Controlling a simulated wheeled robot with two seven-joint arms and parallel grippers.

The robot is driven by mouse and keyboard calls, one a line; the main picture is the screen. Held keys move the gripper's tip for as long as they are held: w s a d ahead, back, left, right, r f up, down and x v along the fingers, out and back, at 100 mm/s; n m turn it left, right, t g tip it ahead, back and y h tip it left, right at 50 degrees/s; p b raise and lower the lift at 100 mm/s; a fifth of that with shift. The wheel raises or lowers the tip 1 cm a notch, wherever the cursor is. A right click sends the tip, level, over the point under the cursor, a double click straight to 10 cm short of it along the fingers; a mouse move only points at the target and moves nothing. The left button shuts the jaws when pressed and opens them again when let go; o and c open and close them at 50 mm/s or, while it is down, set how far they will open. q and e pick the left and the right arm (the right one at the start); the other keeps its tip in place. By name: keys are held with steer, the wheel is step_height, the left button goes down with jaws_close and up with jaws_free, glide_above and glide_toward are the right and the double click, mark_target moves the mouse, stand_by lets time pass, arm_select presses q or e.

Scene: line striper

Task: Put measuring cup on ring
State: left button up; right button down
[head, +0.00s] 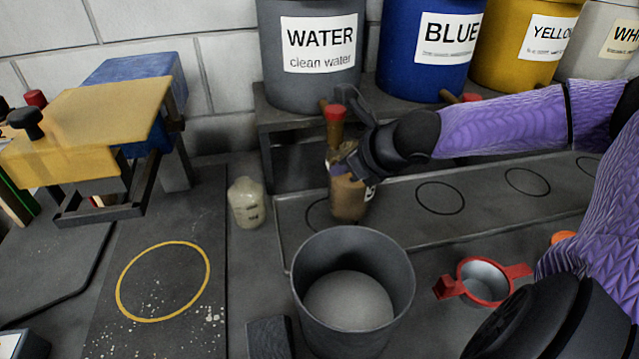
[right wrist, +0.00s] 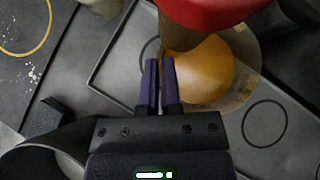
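The measuring cup (head: 347,200) is a clear vessel with orange-brown contents, upright below the red-topped tap of the water bucket. My right gripper (head: 342,172) reaches it from the right. In the right wrist view its two purple fingers (right wrist: 160,85) are close together at the side of the cup (right wrist: 205,75), apparently shut on its handle, which they mostly hide. A yellow ring (head: 119,285) is marked on the dark mat at the left, with nothing on it. Dark rings (head: 440,213) are marked on the long grey tray. My left gripper is not in view.
A grey bucket (head: 300,270) stands in front of the cup. A small pale bottle (head: 246,203) stands between mat and tray. A red-rimmed strainer (head: 484,281) lies at right. A yellow and blue device (head: 85,130) overhangs the mat's back. The red tap top (right wrist: 205,12) is close to the fingers.

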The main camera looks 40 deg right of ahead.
steer(key=a, duration=0.1)
steer(key=w+a+b, duration=0.1)
steer(key=a+f, duration=0.1)
steer(key=shift+w+a+f+b, duration=0.1)
steer(key=shift+w+a+b, duration=0.05)
steer(key=shift+w+b, duration=0.25)
steer(key=c, duration=0.8)
jaws_free()
steer(key=shift+f, duration=0.15)
